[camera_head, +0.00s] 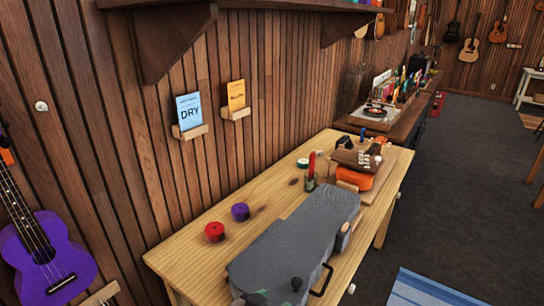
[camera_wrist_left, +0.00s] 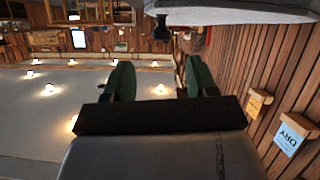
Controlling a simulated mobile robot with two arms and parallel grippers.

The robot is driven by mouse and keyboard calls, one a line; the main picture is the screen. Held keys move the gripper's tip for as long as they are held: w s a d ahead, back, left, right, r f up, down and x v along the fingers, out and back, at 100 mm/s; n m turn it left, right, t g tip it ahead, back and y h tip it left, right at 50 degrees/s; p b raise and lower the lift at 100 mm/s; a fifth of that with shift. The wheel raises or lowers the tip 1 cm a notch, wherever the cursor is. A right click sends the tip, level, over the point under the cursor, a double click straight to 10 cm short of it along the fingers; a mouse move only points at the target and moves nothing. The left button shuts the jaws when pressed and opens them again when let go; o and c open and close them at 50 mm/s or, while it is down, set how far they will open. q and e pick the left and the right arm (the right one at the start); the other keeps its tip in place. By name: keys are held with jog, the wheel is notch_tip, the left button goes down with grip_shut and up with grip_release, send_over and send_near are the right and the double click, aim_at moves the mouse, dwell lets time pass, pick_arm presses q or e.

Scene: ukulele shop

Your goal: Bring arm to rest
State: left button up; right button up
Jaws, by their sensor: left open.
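My left gripper (camera_wrist_left: 158,80) shows in the left wrist view. Its two dark green fingers are spread wide, with nothing between them. In the head view, a grey, case-like object (camera_head: 300,235) with a black handle lies along the front of the light wooden workbench (camera_head: 185,250). The wrist view appears upside down, and the gripper seems clear of any object.
A purple ukulele (camera_head: 50,260) hangs on the left. A blue card (camera_head: 189,110) is on the wall. Open floor (camera_head: 460,190) lies right.

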pick_arm(q)
jog(key=s+a+f+n+g+y, duration=0.2)
jog(key=s+a+g+y, duration=0.2)
jog(key=s+a, duration=0.7)
jog(key=s+a+f+n+g+y, duration=0.2)
jog(key=s+a+g+y, duration=0.15)
jog(key=s+a, duration=0.85)
notch_tip(320, 180, down, 27)
jog(key=s+d, duration=0.2)
jog(key=s, duration=0.1)
jog(key=s+a+f+g, duration=0.2)
jog(key=s+f, duration=1.2)
jog(key=s, duration=0.1)
jog(key=shift+s+a+f+y, duration=0.15)
jog(key=shift+a+f+y, duration=0.1)
jog(key=shift+f+y, duration=0.1)
